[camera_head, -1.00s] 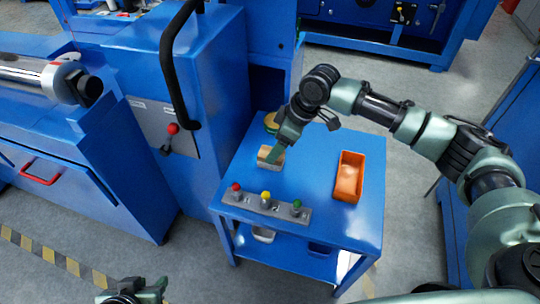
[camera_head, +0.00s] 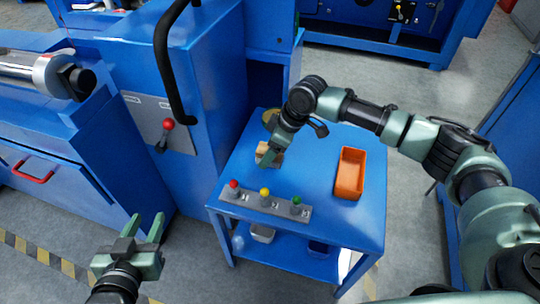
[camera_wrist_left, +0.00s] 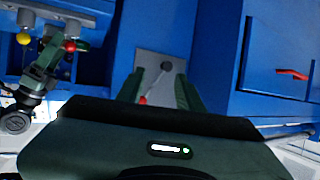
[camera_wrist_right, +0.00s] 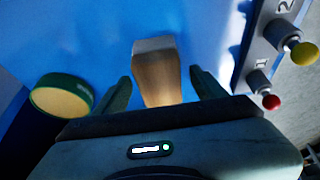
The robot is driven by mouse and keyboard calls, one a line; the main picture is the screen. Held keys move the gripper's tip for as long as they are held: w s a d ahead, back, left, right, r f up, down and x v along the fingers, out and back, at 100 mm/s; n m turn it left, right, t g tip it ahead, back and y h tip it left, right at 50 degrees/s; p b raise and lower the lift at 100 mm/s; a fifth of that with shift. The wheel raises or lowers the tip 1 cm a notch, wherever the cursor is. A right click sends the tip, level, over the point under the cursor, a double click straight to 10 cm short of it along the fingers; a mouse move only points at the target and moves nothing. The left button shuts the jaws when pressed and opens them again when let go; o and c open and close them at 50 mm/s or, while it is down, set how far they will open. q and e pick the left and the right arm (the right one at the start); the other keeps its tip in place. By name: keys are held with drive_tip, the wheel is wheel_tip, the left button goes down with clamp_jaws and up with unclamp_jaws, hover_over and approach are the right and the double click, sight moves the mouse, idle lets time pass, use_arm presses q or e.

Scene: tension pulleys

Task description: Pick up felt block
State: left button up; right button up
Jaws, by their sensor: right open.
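The felt block (camera_head: 264,148), tan with a lighter, greyish end, lies on the blue table, partly hidden by my right gripper (camera_head: 268,161) in the head view. In the right wrist view the block (camera_wrist_right: 157,78) shows between the two spread fingers of that gripper (camera_wrist_right: 161,84). The gripper is open, with a gap to the block on both sides. I cannot tell how far down the fingers reach. My left gripper (camera_head: 148,222) is open and empty, above the floor left of the table.
The blue table (camera_head: 310,165) also bears an orange bin (camera_head: 350,173) at right, a panel with red, yellow and green knobs (camera_head: 265,200) at the front, and a round green-rimmed yellow item (camera_wrist_right: 62,98) beside the block. A blue machine (camera_head: 190,90) stands close at left.

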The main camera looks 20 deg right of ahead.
drive_tip(key=c, duration=1.5)
drive_tip(key=shift+r, duration=0.1)
